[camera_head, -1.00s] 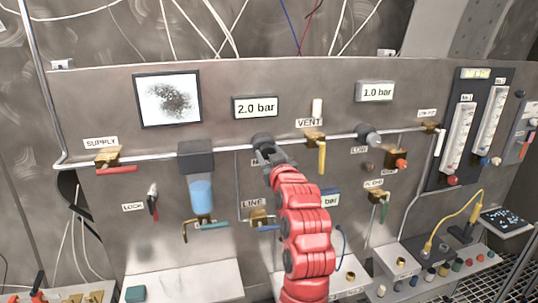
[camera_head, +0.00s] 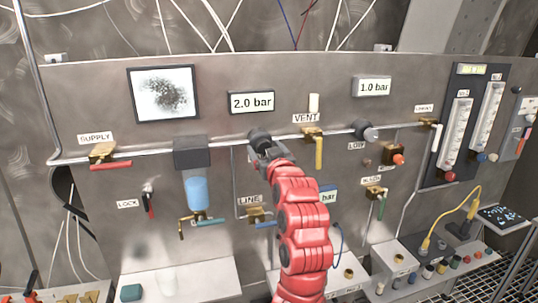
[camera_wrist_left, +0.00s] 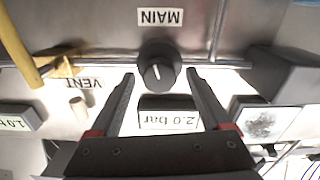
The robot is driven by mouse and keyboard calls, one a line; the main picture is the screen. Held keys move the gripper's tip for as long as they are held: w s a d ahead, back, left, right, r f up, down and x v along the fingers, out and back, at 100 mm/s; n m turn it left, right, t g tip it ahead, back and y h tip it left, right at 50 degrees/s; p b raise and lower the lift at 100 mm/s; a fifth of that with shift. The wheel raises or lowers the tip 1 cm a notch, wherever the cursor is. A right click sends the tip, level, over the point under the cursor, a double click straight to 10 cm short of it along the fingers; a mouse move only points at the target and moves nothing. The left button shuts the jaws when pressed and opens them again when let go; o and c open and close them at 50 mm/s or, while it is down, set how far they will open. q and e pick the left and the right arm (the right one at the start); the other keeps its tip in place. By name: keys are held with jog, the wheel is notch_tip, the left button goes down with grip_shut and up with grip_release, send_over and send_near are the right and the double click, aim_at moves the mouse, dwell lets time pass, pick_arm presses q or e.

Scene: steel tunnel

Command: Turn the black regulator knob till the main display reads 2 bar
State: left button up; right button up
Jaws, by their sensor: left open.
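The left gripper (camera_wrist_left: 160,73) is open, with one fingertip on each side of the knob and visible gaps. I cannot tell whether the tips reach past its front face. The main display (camera_head: 251,102) reads 2.0 bar; it also shows inverted in the left wrist view (camera_wrist_left: 168,119). My right gripper is not in view.
The yellow VENT valve handle (camera_head: 319,152) hangs close right of the knob. A filter with a blue bowl (camera_head: 197,192) hangs to the left. The LOW knob (camera_head: 363,130) and a 1.0 bar display (camera_head: 372,87) are further right.

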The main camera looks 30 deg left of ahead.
pick_arm(q)
jog(key=b+v, duration=0.5)
jog(key=v, duration=1.2)
jog(key=shift+d+b, duration=0.25)
jog(key=shift+b, duration=0.1)
